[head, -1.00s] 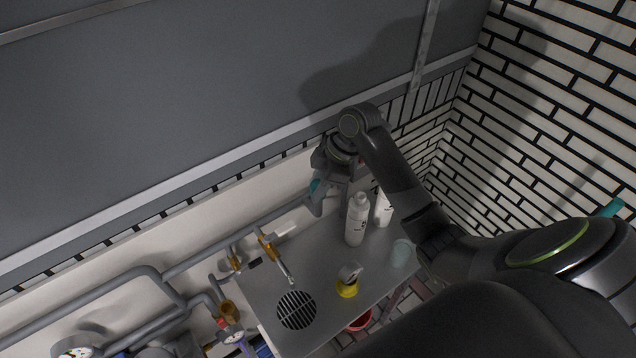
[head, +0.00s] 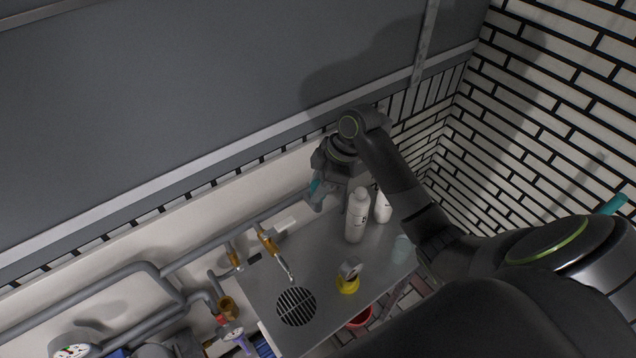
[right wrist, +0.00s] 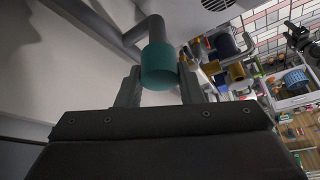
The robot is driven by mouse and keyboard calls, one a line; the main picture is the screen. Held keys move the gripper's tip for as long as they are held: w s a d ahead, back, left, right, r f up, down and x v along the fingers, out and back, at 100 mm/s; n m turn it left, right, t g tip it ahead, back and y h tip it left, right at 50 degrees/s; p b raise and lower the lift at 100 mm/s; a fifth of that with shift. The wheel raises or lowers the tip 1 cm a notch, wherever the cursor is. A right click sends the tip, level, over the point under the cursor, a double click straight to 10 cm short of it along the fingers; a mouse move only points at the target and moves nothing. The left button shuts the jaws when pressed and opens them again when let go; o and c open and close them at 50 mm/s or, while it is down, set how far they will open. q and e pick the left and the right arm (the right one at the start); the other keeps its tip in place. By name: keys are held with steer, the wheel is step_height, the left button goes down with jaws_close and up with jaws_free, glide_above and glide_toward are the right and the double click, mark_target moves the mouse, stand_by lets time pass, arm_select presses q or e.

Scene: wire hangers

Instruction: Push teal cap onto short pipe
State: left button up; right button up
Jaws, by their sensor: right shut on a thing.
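The teal cap (right wrist: 160,66) sits between the two fingers of my right gripper (right wrist: 158,88) in the right wrist view, and the gripper is shut on it. A bit of the cap (head: 314,187) also shows at my right gripper (head: 316,196) in the head view. The short grey pipe (right wrist: 156,28) meets the cap's far side in the right wrist view, roughly in line with it. How far the cap covers the pipe end cannot be told. My left gripper is not in view.
A grey counter (head: 258,293) below the gripper holds white bottles (head: 357,217), a yellow-based item (head: 347,285) and a round drain grate (head: 296,307). Grey pipes (head: 215,255) run along the wall, with brass valves (head: 268,240). A large grey panel (head: 200,110) is above.

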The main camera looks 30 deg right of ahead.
steer(key=shift+f+b, duration=0.55)
steer(key=shift+f, duration=0.55)
steer(key=o, duration=1)
steer(key=shift+o, duration=0.2)
steer(key=shift+r, duration=0.15)
steer(key=b+v, duration=0.3)
steer(key=v, duration=1.4)
steer(key=shift+d, duration=0.15)
